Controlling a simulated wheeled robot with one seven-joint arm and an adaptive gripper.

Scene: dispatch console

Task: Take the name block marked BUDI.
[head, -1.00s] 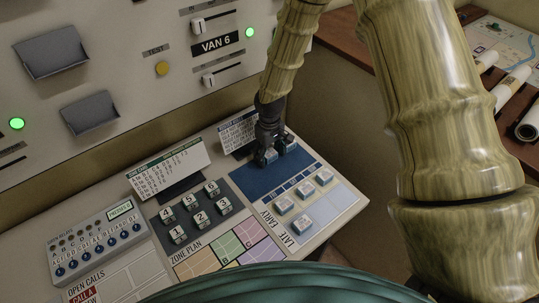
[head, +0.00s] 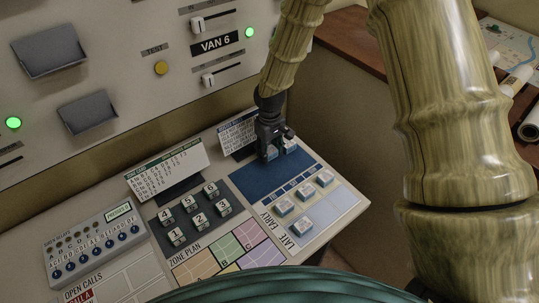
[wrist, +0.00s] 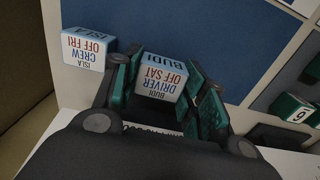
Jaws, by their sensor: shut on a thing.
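The name block marked BUDI (wrist: 161,77) sits between my gripper's green fingers in the wrist view; its faces read BUDI and DRIVER OFF SAT. It shows small in the head view (head: 271,152). My gripper (wrist: 160,95) is shut on it, at the back of the dark blue panel (head: 259,182). I cannot tell whether the block is lifted off the panel. A second name block, marked ISLA CREW OFF FRI (wrist: 87,49), stands just beside it, apart from the fingers, and also shows in the head view (head: 290,145).
Several name blocks (head: 308,193) stand on the EARLY and LATE area in front. Numbered blocks (head: 200,221) sit left on a dark pad. Two printed cards, one on the left (head: 166,167) and one behind my gripper (head: 238,133), stand upright. The blue panel's front is clear.

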